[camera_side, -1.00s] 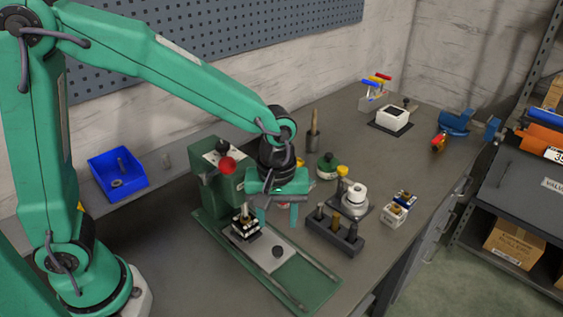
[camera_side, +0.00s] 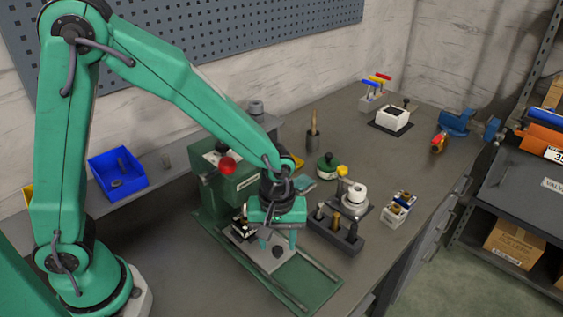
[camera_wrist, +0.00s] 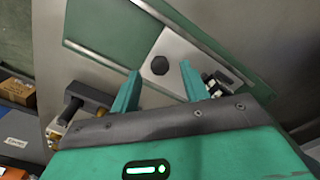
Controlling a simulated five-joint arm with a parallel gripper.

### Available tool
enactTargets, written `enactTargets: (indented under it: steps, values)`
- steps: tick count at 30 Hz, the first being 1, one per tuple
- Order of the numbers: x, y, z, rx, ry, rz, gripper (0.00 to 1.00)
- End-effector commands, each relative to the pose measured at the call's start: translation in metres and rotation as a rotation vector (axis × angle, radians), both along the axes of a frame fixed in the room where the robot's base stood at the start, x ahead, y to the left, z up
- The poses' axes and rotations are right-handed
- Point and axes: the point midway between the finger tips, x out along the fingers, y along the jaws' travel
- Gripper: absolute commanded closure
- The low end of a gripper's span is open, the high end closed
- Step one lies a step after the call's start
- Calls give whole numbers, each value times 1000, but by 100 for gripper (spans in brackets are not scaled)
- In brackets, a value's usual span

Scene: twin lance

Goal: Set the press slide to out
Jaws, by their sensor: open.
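The press (camera_side: 234,183) is a green machine with a red knob, on a green base plate with rails. Its slide is a pale metal plate (camera_side: 263,257) on the base, with a dark knob (camera_side: 278,252) on top. In the wrist view the slide plate (camera_wrist: 180,48) and its dark hexagonal knob (camera_wrist: 159,66) lie just beyond the fingers. My gripper (camera_side: 279,244) is open and points down over the slide, close to the knob. In the wrist view the gripper (camera_wrist: 160,84) has its fingers apart on either side of the knob, with nothing between them. Contact is not visible.
A dark block with upright pins (camera_side: 338,230) stands right of the slide. A blue bin (camera_side: 117,174) is at the left. The front end of the base rails (camera_side: 310,285) is clear.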

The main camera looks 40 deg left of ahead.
Motion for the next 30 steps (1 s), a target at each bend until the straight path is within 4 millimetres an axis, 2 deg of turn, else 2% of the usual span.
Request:
enactTargets:
  steps: [6,17,24,30]
  values:
    - [0,0,-16,0,0,0,55]
    - [0,0,-19,-1,-1,0,55]
    - [0,0,-19,-1,-1,0,100]
    - [0,-1,-18,-1,-1,0,100]
